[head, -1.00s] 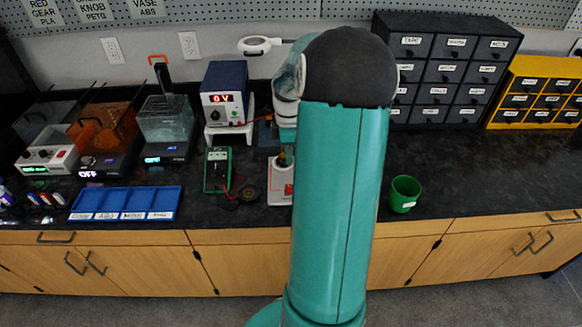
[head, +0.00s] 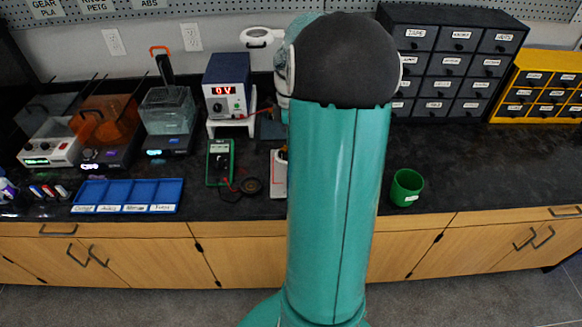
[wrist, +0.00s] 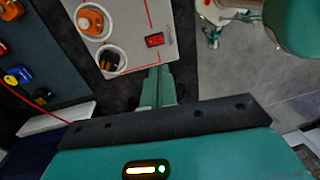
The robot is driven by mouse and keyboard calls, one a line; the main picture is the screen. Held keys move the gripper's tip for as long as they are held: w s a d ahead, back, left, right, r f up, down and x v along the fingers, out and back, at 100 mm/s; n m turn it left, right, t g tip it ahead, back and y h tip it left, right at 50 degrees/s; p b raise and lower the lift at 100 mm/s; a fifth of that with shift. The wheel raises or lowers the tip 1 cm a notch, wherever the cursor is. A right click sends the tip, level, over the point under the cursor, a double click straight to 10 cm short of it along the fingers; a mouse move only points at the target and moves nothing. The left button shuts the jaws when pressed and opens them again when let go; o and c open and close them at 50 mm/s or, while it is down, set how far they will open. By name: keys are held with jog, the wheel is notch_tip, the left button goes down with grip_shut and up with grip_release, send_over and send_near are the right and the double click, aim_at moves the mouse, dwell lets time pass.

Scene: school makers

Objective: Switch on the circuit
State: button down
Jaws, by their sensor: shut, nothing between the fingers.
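The circuit board (wrist: 130,25) is a pale panel with red lines and a small red rocker switch (wrist: 155,40). In the wrist view it lies just beyond my fingertips. Two round cups on it hold an orange part (wrist: 90,21) and a dark part (wrist: 109,61). My gripper (wrist: 158,70) is shut and empty, its tips short of the switch in the picture; I cannot tell the gap in height. In the head view only a strip of the board (head: 279,178) shows beside my arm, which hides the switch and my gripper.
A power supply (head: 229,86) reading 0 V stands behind the board. A green multimeter (head: 220,163) with leads lies to its left, near a blue tray (head: 128,195). A green cup (head: 406,187) stands to the right. The counter's right part is mostly clear.

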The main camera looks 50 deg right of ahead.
jog(key=shift+f, duration=0.1)
jog(key=f, duration=0.4)
jog(key=a+f, duration=0.1)
jog(key=f, duration=0.4)
jog(key=s+f, duration=0.1)
jog(key=f, duration=0.3)
jog(key=shift+a+f, duration=0.15)
jog(key=shift+f, duration=0.2)
jog(key=shift+s+a+f+t+h, duration=0.2)
jog(key=shift+f+t+h, duration=0.1)
jog(key=shift+f, duration=0.1)
